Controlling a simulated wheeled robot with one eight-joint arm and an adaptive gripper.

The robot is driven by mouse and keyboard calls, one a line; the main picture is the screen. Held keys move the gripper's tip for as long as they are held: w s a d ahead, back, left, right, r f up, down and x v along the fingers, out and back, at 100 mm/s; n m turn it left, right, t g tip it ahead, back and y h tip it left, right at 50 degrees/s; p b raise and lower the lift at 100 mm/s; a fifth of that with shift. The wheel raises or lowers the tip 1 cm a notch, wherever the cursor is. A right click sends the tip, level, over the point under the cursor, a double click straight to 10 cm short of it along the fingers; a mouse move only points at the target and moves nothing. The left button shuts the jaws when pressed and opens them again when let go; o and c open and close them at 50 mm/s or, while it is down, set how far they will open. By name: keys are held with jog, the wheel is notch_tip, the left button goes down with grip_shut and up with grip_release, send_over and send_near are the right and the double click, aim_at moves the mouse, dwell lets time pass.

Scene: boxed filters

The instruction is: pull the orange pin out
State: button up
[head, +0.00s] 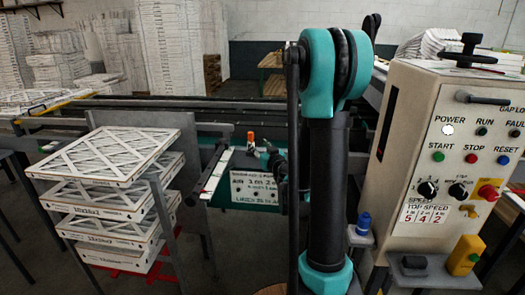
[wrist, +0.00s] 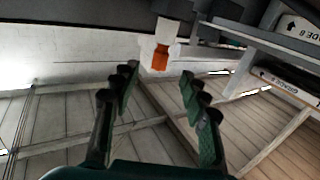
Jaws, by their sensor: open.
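The orange pin (head: 251,136) stands up at the middle of the head view, just behind a white lettered sign. In the wrist view a small orange piece (wrist: 160,58), which looks like the same pin, shows against a pale white block beyond my fingertips. My gripper (wrist: 158,75) is open and empty, its two dark green fingers spread on either side of the line to the orange piece. I see a gap between the fingertips and the pin.
A stack of boxed filters (head: 118,155) stands on a rack at the left. A control cabinet (head: 440,150) with buttons and knobs stands close at the right. The white lettered sign (head: 255,203) hangs below the pin. A blue bottle (head: 364,223) stands by the cabinet.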

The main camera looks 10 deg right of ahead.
jog(key=x, duration=1.2)
jog(key=shift+w, duration=0.25)
grip_shut()
jog(key=shift+r, duration=0.35)
jog(key=shift+r, duration=0.35)
jog(key=shift+r, duration=0.35)
jog(key=shift+r, duration=0.35)
jog(key=shift+r, duration=0.65)
